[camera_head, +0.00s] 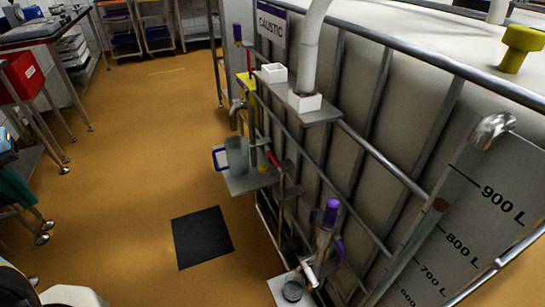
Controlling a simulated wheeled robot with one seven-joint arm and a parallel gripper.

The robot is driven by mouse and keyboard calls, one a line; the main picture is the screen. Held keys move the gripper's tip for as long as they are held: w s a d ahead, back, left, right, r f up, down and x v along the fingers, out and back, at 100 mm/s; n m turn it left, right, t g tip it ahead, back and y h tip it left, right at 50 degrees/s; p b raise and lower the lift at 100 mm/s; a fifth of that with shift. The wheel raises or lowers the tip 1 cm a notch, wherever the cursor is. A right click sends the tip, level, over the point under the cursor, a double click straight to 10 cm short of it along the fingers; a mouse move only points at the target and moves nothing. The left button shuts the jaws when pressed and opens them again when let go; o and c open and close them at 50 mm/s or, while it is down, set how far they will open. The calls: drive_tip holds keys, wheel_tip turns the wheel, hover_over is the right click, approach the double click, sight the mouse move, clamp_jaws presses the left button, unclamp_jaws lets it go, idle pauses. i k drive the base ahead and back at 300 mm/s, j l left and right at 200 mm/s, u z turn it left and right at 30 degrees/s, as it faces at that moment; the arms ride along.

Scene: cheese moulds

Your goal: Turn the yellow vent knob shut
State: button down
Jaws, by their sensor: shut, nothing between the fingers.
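The yellow vent knob (521,42) stands upright on the white top of a large caged tank (425,22), at the upper right edge of the view. It has a wide cap on a narrower stem. From this angle I cannot tell how far it is turned. My gripper is not in view, and nothing is seen touching the knob.
A metal rail runs along the tank's top edge, in front of the knob. A pale pipe (313,45) rises beside the CAUSTIC sign (271,24). A shelf with a jug (236,157) juts out from the tank's side. The orange floor left of it is mostly clear around a black mat (202,237).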

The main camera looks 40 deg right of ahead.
sight(521, 40)
drive_tip(key=z, duration=2.85)
drive_tip(key=k+l+u, duration=0.1)
drive_tip(key=u, duration=0.25)
drive_tip(key=k+u, duration=0.35)
drive_tip(key=i, duration=0.1)
